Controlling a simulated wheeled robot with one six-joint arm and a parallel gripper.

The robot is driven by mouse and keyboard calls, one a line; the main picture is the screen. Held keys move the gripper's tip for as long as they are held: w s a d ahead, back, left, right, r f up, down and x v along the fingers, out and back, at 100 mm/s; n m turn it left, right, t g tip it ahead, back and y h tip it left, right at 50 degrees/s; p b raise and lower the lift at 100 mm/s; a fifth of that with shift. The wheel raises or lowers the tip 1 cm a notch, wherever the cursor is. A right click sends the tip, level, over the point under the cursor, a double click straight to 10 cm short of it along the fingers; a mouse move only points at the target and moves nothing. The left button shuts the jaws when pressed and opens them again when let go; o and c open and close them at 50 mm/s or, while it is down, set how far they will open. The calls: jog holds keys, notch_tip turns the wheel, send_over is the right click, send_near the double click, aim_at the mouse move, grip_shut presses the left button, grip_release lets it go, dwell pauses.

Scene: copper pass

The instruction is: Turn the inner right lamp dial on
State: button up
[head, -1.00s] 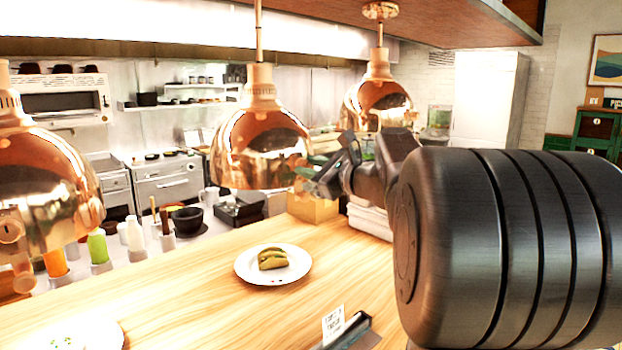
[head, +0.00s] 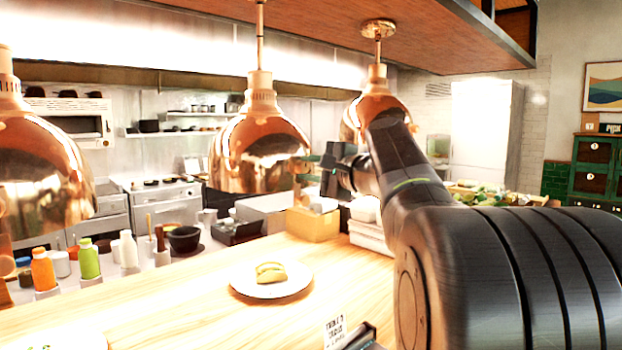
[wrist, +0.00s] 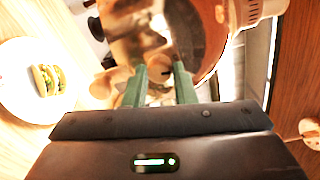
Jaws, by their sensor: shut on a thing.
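A copper heat lamp (head: 258,150) hangs in the middle of the head view, with its small dial on the right side of the shade. My gripper (head: 303,176) is at that side of the lamp. In the wrist view, the green fingers of my gripper (wrist: 160,82) stand on either side of the dial (wrist: 155,72) and are shut on it. The copper shade (wrist: 165,32) shows just beyond the fingers. The dial's mark and exact angle are too small and blurred to tell.
Other copper lamps hang at the left (head: 40,170) and behind my arm at the right (head: 362,112). A white plate (head: 245,287) with a taco (head: 270,271) stands on the wooden counter below. Bottles (head: 88,260) and a dark bowl (head: 183,239) line the far side.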

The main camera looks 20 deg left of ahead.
jog(key=shift+n+b, duration=0.3)
jog(key=shift+n, duration=0.2)
jog(key=o, duration=1)
jog(key=b+v, duration=0.1)
jog(key=v, duration=1.3)
jog(key=shift+a, duration=0.1)
jog(key=shift+a, duration=0.15)
jog(key=p+x, duration=0.1)
jog(key=x, duration=1.2)
jog(key=shift+w+a, duration=0.2)
jog(key=shift+d, duration=0.1)
